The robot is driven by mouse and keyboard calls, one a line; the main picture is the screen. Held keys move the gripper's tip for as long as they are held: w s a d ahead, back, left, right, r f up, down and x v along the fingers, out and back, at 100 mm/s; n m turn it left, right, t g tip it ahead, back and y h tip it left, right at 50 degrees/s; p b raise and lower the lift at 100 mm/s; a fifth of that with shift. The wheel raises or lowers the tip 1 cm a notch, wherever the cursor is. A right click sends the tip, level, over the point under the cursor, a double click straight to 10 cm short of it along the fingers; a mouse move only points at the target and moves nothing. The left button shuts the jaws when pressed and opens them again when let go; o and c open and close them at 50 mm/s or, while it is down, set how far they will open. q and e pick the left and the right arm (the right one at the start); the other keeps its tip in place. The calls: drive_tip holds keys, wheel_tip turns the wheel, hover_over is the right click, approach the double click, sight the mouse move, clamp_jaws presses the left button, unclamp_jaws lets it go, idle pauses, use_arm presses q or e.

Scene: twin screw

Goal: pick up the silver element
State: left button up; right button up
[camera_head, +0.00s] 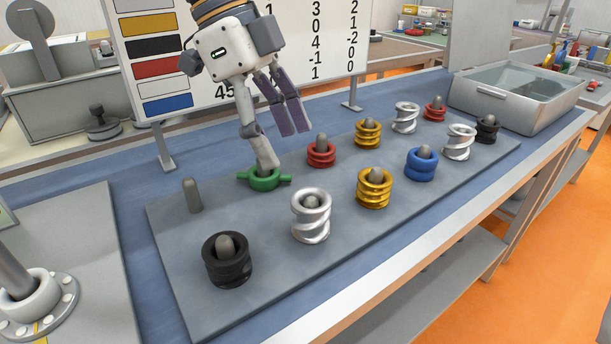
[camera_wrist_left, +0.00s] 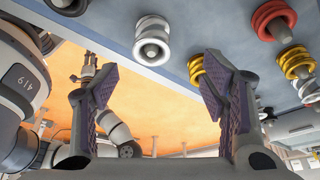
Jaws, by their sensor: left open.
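Several silver elements stand on pegs on the grey board. One silver spiral (camera_head: 311,215) is in the front row between a black and a gold element. Two others stand farther back: one silver spiral (camera_head: 406,118) in the back row and another (camera_head: 460,142) near the board's right end. My left gripper (camera_head: 294,130) is open and empty above the back row, near the red element. In the left wrist view a silver element (camera_wrist_left: 152,45) shows between the finger directions, apart from the open gripper (camera_wrist_left: 157,80). The right gripper does not show clearly.
A bare peg (camera_head: 192,196) stands left. A grey basin (camera_head: 515,99) stands right.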

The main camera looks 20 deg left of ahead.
sight(305, 200)
use_arm(q)
drive_tip(key=x, duration=0.4)
drive_tip(key=s+x, duration=0.1)
drive_tip(key=x, duration=0.7)
drive_tip(key=shift+s, duration=0.15)
drive_tip(key=c, duration=1.6)
